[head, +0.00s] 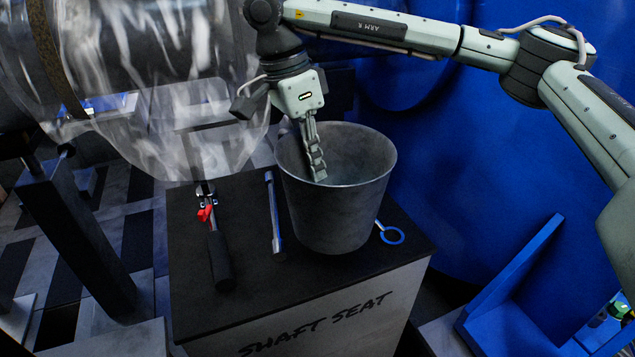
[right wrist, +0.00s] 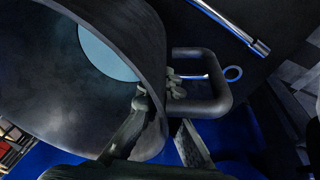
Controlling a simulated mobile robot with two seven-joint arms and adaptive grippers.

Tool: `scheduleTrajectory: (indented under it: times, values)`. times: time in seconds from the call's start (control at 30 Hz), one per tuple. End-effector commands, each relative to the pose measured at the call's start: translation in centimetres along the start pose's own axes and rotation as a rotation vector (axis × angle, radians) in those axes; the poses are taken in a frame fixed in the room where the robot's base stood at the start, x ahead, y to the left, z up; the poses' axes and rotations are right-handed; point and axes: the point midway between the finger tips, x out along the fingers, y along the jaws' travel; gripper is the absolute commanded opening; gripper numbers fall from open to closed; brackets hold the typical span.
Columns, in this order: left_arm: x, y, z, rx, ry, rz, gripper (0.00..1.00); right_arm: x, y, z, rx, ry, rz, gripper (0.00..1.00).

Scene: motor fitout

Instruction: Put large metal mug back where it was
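The large metal mug (head: 335,215), a grey bucket-like cup, stands upright at the right part of the black top marked "SHAFT SEAT" (head: 235,308). My right gripper (head: 316,160) reaches down over its far-left rim, with a finger inside. The right wrist view shows the mug (right wrist: 60,75) tilted in the picture, with its squared handle (right wrist: 222,95). There the right gripper (right wrist: 158,92) has one fingertip inside the wall and the other outside, in the handle's gap. The tips look shut on the wall. My left gripper is out of view.
A black-handled tool with a red part (head: 220,258) and a metal bar (head: 274,212) lie left of the mug. A blue-ringed tool (head: 391,234) lies at its right, partly hidden. A large clear cylinder (head: 150,80) overhangs the back left.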

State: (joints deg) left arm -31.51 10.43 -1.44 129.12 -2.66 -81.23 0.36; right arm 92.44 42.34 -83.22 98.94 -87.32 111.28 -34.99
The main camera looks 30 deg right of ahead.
Motion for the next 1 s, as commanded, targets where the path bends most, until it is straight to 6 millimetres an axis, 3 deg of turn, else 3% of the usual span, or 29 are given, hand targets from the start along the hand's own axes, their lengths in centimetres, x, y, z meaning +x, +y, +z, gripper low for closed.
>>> scheduleTrajectory:
  times: [0.27,0.53,0.93,1.0]
  values:
    - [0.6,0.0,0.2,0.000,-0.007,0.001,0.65,1.4,-0.5,-0.8,-0.002,0.001,0.000,0.00]
    - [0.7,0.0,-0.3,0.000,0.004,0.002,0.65,4.5,-0.8,-0.1,-0.001,0.000,0.000,0.00]
    - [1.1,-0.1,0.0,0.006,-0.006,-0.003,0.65,4.9,-0.9,-0.1,-0.001,0.000,-0.001,0.00]
    - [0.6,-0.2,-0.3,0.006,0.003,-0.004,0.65,4.9,-0.9,-0.1,-0.001,0.000,0.000,0.08]
